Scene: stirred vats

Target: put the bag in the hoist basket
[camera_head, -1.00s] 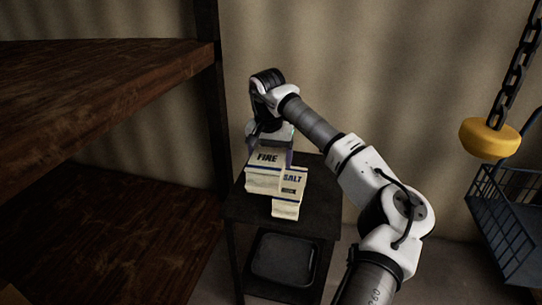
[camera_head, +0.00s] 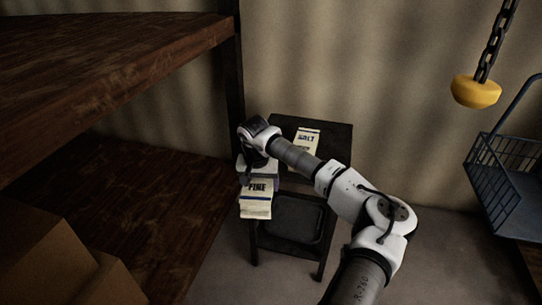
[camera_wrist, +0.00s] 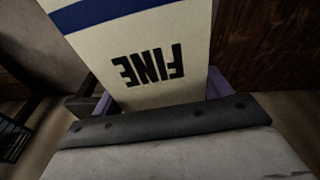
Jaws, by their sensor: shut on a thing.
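A cream bag marked FINE (camera_head: 257,199) with a blue stripe hangs in my gripper (camera_head: 256,178), in front of a small dark stand. In the wrist view the bag (camera_wrist: 150,50) fills the space between the purple fingers, and the gripper (camera_wrist: 158,98) is shut on it. The hoist basket (camera_head: 507,185) is a blue wire basket at the right edge, partly cut off by the frame. The bag is well to the left of the basket.
A second bag, marked SALT (camera_head: 306,138), lies on the dark stand (camera_head: 338,140). A black tray (camera_head: 297,222) sits on its lower shelf. Wooden shelves (camera_head: 120,60) fill the left, with a cardboard box (camera_head: 45,255).

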